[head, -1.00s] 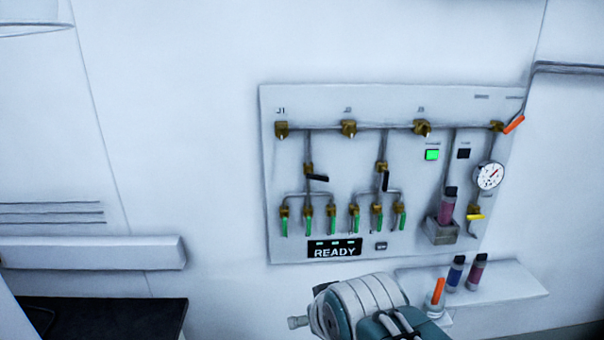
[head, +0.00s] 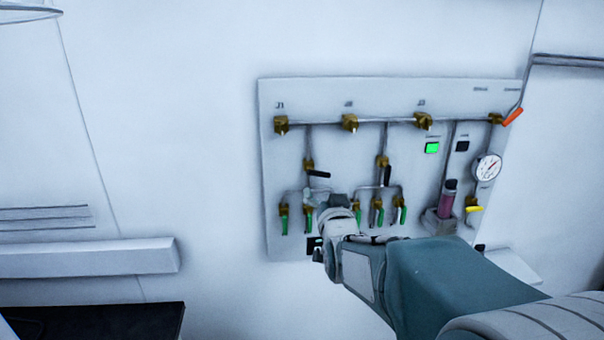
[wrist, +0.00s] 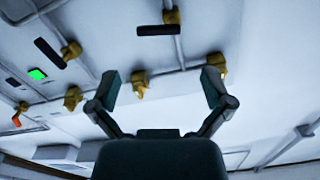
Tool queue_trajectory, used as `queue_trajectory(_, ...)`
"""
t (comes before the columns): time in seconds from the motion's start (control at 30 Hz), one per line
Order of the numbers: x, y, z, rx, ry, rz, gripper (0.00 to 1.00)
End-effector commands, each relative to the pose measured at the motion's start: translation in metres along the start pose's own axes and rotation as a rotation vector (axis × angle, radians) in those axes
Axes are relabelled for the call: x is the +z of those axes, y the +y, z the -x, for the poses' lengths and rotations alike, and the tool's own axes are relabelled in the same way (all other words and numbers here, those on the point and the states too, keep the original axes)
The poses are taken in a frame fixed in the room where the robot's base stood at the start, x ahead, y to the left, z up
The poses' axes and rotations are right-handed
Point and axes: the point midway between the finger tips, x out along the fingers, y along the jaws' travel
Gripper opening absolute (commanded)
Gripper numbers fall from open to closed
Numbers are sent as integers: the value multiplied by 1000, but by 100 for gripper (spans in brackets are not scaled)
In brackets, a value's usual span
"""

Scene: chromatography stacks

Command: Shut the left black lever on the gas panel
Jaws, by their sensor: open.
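The left black lever (head: 319,174) is on a brass valve at the left of the gas panel (head: 350,97). It points right, roughly crosswise to its vertical pipe. The right black lever (head: 387,176) hangs down along its pipe. My gripper (head: 325,200) is in front of the panel, just below the left lever; its fingers are hard to make out there. In the wrist view, where the panel appears turned over, my gripper (wrist: 160,85) is open and empty. The left lever (wrist: 158,29) is beyond the fingertips near the top edge, and the right lever (wrist: 50,53) is to the left.
Several green levers (head: 403,215) hang below, some hidden by my arm. An orange lever (head: 513,116), a gauge (head: 487,167), a yellow lever (head: 474,209) and a held vial (head: 447,199) are at the right. A dark worktop (head: 100,320) is at lower left.

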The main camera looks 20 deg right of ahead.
Motion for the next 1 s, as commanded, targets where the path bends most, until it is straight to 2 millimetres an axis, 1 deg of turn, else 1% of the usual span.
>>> queue_trajectory(0.4,2,0,-70,0,-4,1,100)
queue_trajectory(0.53,2,0,-87,0,-3,1,100)
queue_trajectory(0.7,1,0,-97,0,-4,1,100)
queue_trajectory(0.97,1,0,-98,0,-4,1,100)
queue_trajectory(1.0,1,0,-98,0,-4,1,82)
